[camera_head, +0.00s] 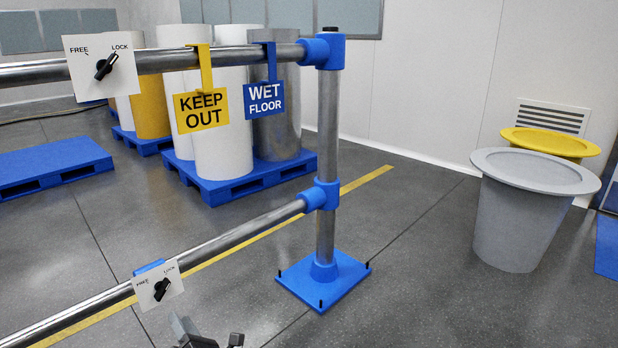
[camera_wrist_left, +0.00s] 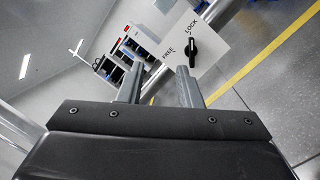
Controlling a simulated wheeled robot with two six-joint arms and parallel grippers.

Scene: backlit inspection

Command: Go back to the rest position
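My left gripper (camera_head: 208,338) shows only as fingertips at the bottom edge of the head view, below and right of the lower white plate. In the left wrist view its two grey fingers (camera_wrist_left: 160,70) stand apart with nothing held between them. The lower plate (camera_head: 171,293) is marked FREE and LOCK and has a black knob (camera_head: 161,289). A FREE/LOCK plate with a black knob (camera_wrist_left: 194,52) also shows in the wrist view, beyond the fingertips. A similar upper plate (camera_head: 122,86) with a knob (camera_head: 105,68) is on the top rail. My right gripper is out of view.
A steel rail fence with a post (camera_head: 328,140) on a blue base (camera_head: 322,280) crosses the left and middle. KEEP OUT (camera_head: 201,110) and WET FLOOR (camera_head: 265,99) signs hang from it. Grey (camera_head: 520,215) and yellow bins stand right. Floor between post and bins is clear.

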